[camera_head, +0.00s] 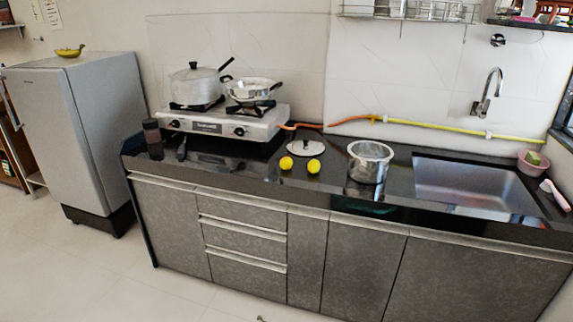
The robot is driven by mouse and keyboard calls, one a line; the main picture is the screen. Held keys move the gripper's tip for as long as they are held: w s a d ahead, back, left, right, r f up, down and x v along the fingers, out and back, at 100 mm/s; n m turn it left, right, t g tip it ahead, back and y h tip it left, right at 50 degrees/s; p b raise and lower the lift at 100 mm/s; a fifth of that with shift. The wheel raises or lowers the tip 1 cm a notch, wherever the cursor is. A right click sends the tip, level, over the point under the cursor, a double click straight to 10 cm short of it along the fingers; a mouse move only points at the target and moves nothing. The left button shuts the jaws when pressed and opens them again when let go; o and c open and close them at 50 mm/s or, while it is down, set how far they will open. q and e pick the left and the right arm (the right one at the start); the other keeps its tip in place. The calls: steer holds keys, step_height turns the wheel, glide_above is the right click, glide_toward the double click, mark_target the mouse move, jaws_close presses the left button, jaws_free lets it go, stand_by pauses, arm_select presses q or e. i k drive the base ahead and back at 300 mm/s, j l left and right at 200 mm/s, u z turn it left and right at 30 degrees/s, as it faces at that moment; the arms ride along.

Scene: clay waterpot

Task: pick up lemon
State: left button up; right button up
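Two yellow lemons lie side by side near the front edge of the black counter, the left lemon (286,163) and the right lemon (313,166). They are a small gap apart, just in front of a round metal lid. Both are fully visible and nothing touches them from above. Neither of my grippers can be made out in the head view. A tiny dark thing at the bottom edge of the picture is too small to identify.
The lid (305,147) lies behind the lemons, and a steel pot (369,162) stands to their right. Farther right is the sink (475,185). A gas stove (225,120) with two pots stands behind left. A fridge (75,130) is at left. Floor in front is clear.

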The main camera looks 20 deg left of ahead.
mark_target(285, 163)
steer(key=i+j+z, duration=0.25)
steer(key=j, duration=0.45)
steer(key=i+j+z, duration=0.2)
steer(key=j, duration=0.5)
steer(key=i+j+z, duration=0.25)
steer(key=j, duration=0.5)
steer(key=i+j+z, duration=0.2)
steer(key=j, duration=0.6)
steer(key=j+z, duration=0.25)
steer(key=j, duration=0.55)
